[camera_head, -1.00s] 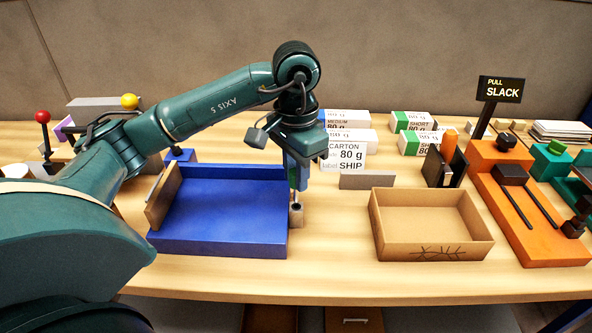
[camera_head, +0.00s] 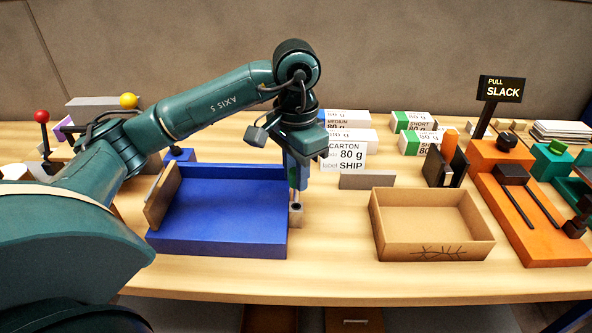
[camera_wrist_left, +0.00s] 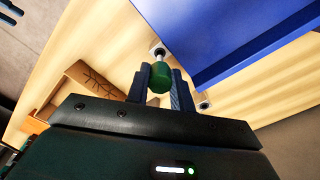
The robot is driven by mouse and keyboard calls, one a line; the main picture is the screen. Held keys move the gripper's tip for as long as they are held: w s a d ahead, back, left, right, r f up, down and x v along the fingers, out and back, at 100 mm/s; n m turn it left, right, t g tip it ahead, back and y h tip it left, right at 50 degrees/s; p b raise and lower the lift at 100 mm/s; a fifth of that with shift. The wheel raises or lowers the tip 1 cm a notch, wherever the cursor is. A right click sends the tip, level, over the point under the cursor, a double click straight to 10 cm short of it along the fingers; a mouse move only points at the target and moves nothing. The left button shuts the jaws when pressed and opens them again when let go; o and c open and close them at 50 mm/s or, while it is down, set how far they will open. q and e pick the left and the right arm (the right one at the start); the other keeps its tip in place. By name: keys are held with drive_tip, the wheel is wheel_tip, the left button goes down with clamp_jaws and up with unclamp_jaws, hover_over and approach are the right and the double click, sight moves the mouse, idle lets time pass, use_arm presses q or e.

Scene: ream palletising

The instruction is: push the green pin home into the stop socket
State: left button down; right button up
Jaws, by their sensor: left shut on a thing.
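My left gripper (camera_head: 298,182) points down beside the right side of the blue tray (camera_head: 220,238). It is shut on the green pin (camera_wrist_left: 160,78), whose green head sits between the fingers in the left wrist view, with a pale metal shaft beyond it. In the head view the fingers largely hide the pin. A small beige block with a dark hole, seemingly the stop socket (camera_head: 296,218), stands directly below the fingers, close to the tray's right edge. How deep the pin sits in it cannot be told. My right gripper is not in view.
An open cardboard box (camera_head: 432,252) stands to the right, with bare table between it and the socket. White paper packs (camera_head: 348,136) and a low grey plate (camera_head: 367,181) are behind. An orange fixture (camera_head: 530,225) is at the far right.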

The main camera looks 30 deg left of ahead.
sight(296, 202)
use_arm(q)
drive_tip(key=shift+b, duration=0.5)
idle(0.8)
drive_tip(key=shift+f+b, duration=0.55)
drive_tip(key=shift+f+b, duration=2.15)
drive_tip(key=shift+f, duration=0.2)
drive_tip(key=c, duration=1.1)
unclamp_jaws()
drive_tip(key=shift+c, duration=0.2)
